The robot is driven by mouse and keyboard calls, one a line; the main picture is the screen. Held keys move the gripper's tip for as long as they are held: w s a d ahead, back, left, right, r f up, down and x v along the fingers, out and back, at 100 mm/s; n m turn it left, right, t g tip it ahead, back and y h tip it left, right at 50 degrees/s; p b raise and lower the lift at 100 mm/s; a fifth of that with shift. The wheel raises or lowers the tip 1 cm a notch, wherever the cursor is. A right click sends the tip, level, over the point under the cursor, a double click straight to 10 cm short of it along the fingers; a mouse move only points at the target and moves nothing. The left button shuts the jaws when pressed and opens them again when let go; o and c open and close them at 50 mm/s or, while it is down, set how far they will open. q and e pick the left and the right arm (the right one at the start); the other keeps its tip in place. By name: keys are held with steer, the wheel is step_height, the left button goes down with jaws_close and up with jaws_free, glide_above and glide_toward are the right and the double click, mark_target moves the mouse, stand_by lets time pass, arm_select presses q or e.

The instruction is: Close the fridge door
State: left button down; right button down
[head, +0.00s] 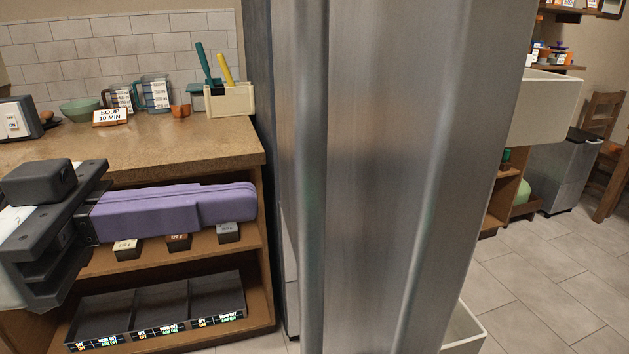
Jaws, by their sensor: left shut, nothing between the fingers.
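The fridge door (400,160) is a tall brushed-steel panel filling the middle of the head view. It stands open, swung out towards me, and white door bins (545,105) show past its right edge. A dark side of the fridge (260,70) shows at its left. My left gripper (254,200) comes in from the left with its purple fingers shut and empty. Its tips lie just left of the door in the picture, with a gap between them. The fridge inside is hidden behind the door. My right gripper is not in view.
A brown counter (190,145) with open shelves stands at the left, behind my left gripper. A divided dark tray (160,312) sits on its lower shelf. Tiled floor (540,285) is clear at the right, before a grey bin (568,175) and a wooden chair (603,120).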

mark_target(356, 187)
arm_select(q)
steer(key=d, duration=0.2)
steer(key=w+d, duration=0.1)
steer(key=d, duration=0.2)
steer(key=d+p, duration=0.1)
steer(key=d, duration=0.2)
steer(key=shift+w, duration=0.3)
